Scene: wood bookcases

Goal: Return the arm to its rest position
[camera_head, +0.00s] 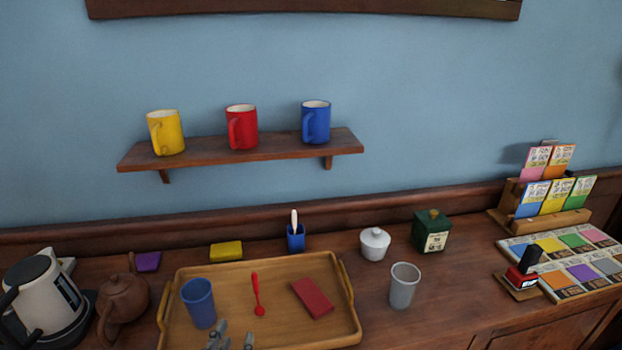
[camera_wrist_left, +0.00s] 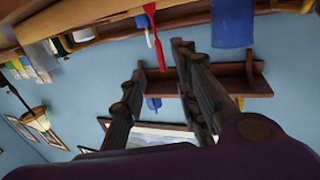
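My left gripper (camera_head: 233,339) shows at the bottom edge of the head view, over the near side of the wooden tray (camera_head: 240,344). Its two fingers stand apart with nothing between them; they also show in the left wrist view (camera_wrist_left: 161,60). A blue cup (camera_head: 199,303) stands on the tray to the left of the spoon, and a red packet (camera_head: 312,298) lies to the right. The rest of the left arm is out of the head view. My right gripper is in neither view.
A kettle (camera_head: 45,296) and brown teapot (camera_head: 124,299) stand left of the tray. A grey cup (camera_head: 404,286), white sugar bowl (camera_head: 375,244) and green tin (camera_head: 431,232) stand to its right. A wall shelf (camera_head: 280,148) holds yellow, red and blue mugs.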

